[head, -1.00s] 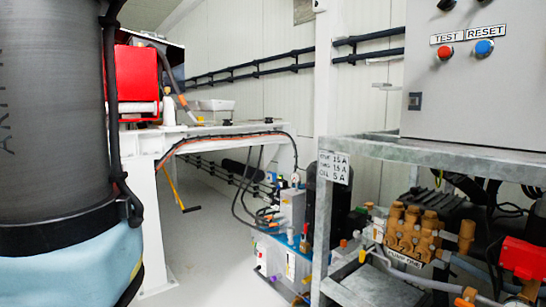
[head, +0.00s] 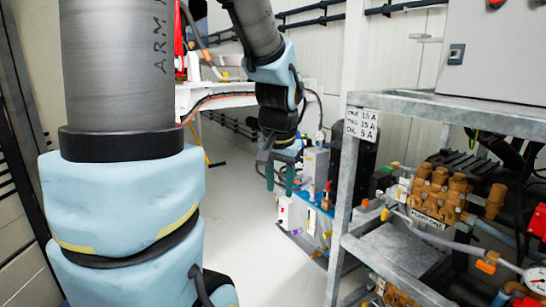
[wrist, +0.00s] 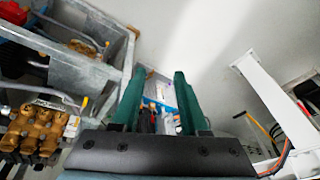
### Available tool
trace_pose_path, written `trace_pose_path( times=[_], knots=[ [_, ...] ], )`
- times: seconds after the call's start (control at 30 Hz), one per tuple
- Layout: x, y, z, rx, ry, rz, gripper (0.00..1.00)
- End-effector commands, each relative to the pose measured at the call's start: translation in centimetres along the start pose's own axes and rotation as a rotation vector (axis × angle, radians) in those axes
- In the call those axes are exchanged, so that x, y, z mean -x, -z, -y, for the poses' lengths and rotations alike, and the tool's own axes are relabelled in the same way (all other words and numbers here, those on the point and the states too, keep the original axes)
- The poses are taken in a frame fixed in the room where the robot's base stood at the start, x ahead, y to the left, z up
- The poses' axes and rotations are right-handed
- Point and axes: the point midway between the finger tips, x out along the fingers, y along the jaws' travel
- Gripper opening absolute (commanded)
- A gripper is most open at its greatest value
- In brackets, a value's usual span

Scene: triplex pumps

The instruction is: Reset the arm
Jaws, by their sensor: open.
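My arm comes down large on the left of the head view, with a dark grey tube and light blue padded covers. Its far part hangs down near the middle of that view. My gripper (head: 279,186) is at its end, pointing down, with two dark green fingers apart. The wrist view also shows my gripper (wrist: 160,75) open, with nothing between the fingers. Beyond the fingers is a small blue pump unit (wrist: 160,92); this unit (head: 303,216) stands on the floor just right of my gripper in the head view. Whether they touch cannot be told.
A galvanised steel frame (head: 349,160) stands at right, bearing a grey control cabinet (head: 490,50) and a brass triplex pump (head: 437,194). A white steel bench (head: 222,97) stands behind my arm.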

Motion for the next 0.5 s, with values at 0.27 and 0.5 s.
trace_pose_path(
  times=[0.27, 0.5],
  knots=[
    [-4.2, -10.2, 3.8, 0.327, -0.035, 0.138, 0.44],
    [-0.4, -10.0, 4.3, 0.363, -0.040, 0.149, 0.44]
  ],
)
